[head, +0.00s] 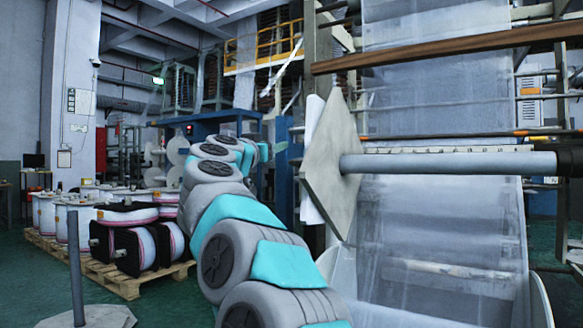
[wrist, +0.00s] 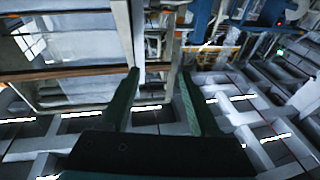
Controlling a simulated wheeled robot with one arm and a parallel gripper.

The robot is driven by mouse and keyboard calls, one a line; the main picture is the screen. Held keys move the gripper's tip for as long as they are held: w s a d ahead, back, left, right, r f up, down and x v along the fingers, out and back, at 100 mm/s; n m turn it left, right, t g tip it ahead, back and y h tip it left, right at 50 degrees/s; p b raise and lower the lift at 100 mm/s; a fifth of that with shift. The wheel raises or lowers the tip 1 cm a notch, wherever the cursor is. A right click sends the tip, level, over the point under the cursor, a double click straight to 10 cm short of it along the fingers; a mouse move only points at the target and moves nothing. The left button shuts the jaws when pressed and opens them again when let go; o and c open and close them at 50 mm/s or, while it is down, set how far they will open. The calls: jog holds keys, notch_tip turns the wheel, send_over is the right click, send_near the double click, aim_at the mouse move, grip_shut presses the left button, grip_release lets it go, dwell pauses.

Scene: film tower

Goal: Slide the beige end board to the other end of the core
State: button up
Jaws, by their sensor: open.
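The beige end board (head: 330,165) is a flat, angular plate standing upright near the left end of the core (head: 450,163). The core is a grey horizontal tube running right from the board to a dark holder at the right edge. White sheet-like pieces show behind the board's left side. My arm reaches away to the left of the board, and its far end is hidden in the head view. In the wrist view my gripper (wrist: 158,73) has two green fingers spread apart with nothing between them. I cannot make out the board or the core there.
A pallet (head: 125,280) with several white and black reels (head: 130,235) stands at the left. A grey post (head: 76,265) on a flat base (head: 95,318) stands at the front left. Clear film (head: 440,80) hangs behind the core, and a brown roller (head: 450,48) runs above it.

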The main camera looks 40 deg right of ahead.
aim_at(305, 165)
jog(key=shift+w+d+f+m+g+p, duration=0.2)
jog(key=shift+d+f+g, duration=0.55)
jog(key=shift+d, duration=1.2)
jog(key=shift+s+d+f+m+g+p, duration=0.1)
jog(key=shift+d+f+m+g+p, duration=0.2)
jog(key=shift+d+f+g, duration=1.1)
jog(key=shift+w+d+f+m+t+p, duration=0.15)
jog(key=shift+d+f+m, duration=0.15)
jog(key=shift+d, duration=2.25)
grip_shut()
jog(key=shift+s, duration=0.1)
